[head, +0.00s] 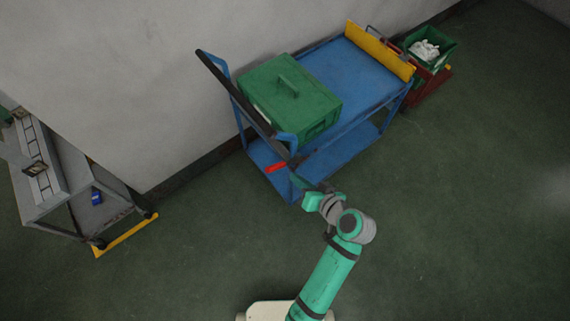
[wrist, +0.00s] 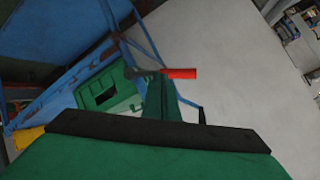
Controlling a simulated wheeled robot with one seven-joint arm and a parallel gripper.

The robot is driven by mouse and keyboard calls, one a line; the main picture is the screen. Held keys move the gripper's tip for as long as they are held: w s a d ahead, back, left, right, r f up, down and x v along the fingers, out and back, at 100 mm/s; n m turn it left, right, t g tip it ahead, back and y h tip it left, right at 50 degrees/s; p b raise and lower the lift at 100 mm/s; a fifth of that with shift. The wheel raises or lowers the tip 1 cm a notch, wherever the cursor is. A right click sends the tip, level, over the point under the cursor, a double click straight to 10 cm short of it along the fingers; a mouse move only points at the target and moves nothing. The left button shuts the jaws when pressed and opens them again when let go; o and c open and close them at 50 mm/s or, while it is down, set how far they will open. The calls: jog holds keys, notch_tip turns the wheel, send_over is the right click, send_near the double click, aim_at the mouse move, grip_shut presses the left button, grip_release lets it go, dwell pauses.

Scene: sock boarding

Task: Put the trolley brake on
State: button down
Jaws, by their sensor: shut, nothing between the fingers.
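The blue trolley (head: 370,75) stands against the wall with a dark push bar (head: 235,92) at its near-left end. A red-handled lever (head: 276,168), which looks like the brake, shows at that end, low by the lower shelf. The red handle (wrist: 180,73) also shows in the wrist view, lying level to the right from a grey arm. My gripper (head: 298,180) is just right of the lever in the head view. In the wrist view its shut, empty fingers (wrist: 158,82) overlap the lever near the handle's left end; I cannot tell whether they touch.
A green lidded box (head: 290,95) sits on the trolley's top shelf, with a yellow board (head: 380,50) at the far end. A red stand with a green crate (head: 432,48) is behind. A grey cart (head: 70,185) stands at left. The floor right of the trolley is clear.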

jog(key=d+r+n+g+y, duration=0.2)
jog(key=d+r+n, duration=0.3)
jog(key=r, duration=0.4)
jog(key=shift+r+y, duration=0.4)
jog(key=shift+y, duration=0.3)
send_over(287, 163)
jog(key=s, duration=0.3)
notch_tip(287, 163, down, 5)
jog(key=shift+s+a+f, duration=0.15)
jog(key=shift+a+f, duration=0.05)
jog(key=shift+f, duration=0.65)
jog(key=shift+s+a+f, duration=0.1)
jog(key=shift+a+f, duration=0.1)
jog(key=shift+f, duration=0.65)
